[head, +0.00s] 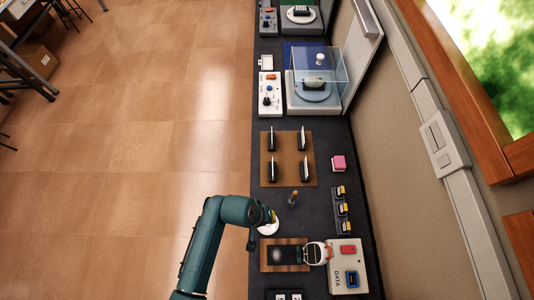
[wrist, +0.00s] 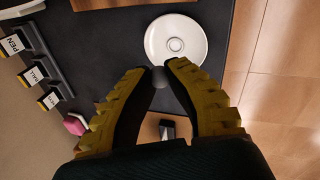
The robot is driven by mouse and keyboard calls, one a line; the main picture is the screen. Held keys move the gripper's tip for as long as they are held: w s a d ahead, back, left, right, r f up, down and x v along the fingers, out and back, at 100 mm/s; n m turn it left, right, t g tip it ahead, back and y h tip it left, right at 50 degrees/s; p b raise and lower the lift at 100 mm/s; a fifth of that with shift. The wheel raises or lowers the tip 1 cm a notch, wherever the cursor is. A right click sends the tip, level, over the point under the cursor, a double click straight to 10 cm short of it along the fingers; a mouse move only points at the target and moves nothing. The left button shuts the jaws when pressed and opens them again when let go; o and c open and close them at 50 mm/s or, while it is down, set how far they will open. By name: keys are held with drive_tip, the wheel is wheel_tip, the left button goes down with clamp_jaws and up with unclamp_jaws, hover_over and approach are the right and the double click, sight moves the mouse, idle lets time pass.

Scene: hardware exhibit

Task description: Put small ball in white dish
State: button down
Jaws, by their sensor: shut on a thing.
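The small ball (wrist: 159,77) is grey and round and sits between the tips of my gripper's yellow fingers in the wrist view. My gripper (wrist: 160,72) is shut on it. The white dish (wrist: 187,24) is round with a raised ring at its centre, and nothing shows in it. In the wrist view the ball and fingertips lie just below the dish's near rim; their height above the table is hard to tell. In the head view the dish (head: 268,230) is partly covered by my gripper (head: 273,216), and the ball cannot be made out.
A brown board (head: 288,178) with several dark stands lies farther up the black table. A small brown upright item (head: 292,198), a pink block (head: 339,163) and a labelled rack (head: 342,209) are to the right. A board with a dark device (head: 284,255) is below the dish.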

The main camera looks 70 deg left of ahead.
wheel_tip(320, 180, down, 4)
drive_tip(key=b, duration=0.4)
drive_tip(key=shift+f, duration=0.1)
drive_tip(key=shift+f+b, duration=0.3)
drive_tip(key=shift+f, duration=0.3)
drive_tip(key=shift+r+p, duration=0.1)
drive_tip(key=shift+p, duration=0.35)
drive_tip(key=shift+f+p, duration=0.4)
drive_tip(key=shift+p, duration=0.05)
idle(1.0)
drive_tip(key=c, duration=1.1)
unclamp_jaws()
drive_tip(key=o, duration=0.4)
drive_tip(key=shift+w, duration=0.1)
drive_tip(key=shift+d, duration=0.1)
